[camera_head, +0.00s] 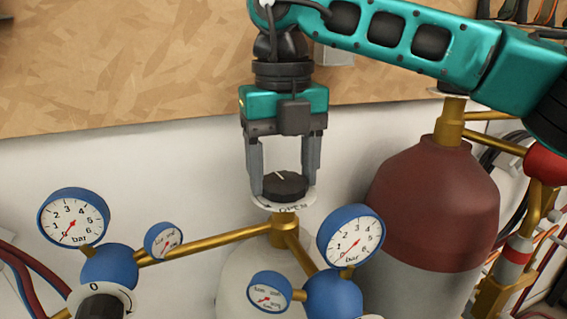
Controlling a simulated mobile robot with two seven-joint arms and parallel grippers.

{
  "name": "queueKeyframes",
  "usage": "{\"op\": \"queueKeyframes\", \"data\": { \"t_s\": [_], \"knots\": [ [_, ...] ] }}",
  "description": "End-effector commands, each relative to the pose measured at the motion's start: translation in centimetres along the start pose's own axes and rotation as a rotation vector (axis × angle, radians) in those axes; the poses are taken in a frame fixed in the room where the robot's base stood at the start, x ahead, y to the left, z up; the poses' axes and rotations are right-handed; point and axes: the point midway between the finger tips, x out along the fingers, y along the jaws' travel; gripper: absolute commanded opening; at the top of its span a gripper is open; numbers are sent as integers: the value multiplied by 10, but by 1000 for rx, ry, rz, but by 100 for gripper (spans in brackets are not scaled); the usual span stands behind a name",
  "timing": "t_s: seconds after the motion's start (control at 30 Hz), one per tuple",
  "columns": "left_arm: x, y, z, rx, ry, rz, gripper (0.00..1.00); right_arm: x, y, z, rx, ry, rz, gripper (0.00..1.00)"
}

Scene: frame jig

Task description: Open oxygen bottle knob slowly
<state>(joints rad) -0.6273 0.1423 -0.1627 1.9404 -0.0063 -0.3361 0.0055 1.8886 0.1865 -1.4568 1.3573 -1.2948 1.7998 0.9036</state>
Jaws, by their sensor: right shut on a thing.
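The oxygen bottle knob (284,186) is a black round knob with a white pointer line on top. It sits above a white dial plate (300,205) with lettering that seems to read "OPEN", on a brass valve. The white bottle (262,275) stands below it, partly hidden by the gauges. My right gripper (285,182) points down from above, with one finger on each side of the knob, shut on it. My left gripper is not in view.
Blue gauges (350,240) and (73,218) flank the valve on brass pipes; their red needles point low, near 0. A dark red and grey bottle (425,205) stands close on the right. A chipboard panel (120,60) and white wall lie behind. Hoses hang at both sides.

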Motion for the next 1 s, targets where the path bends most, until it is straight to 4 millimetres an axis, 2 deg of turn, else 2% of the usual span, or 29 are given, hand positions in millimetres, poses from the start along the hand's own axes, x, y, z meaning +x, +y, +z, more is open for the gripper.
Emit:
{"op": "queueKeyframes", "data": {
  "t_s": [0.5, 1.0],
  "knots": [
    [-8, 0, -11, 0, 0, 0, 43, -1, 1, 0, -309, 0, 0, 35],
    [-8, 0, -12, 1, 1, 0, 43, -1, 1, 0, -364, -2, 0, 35]
  ]
}}
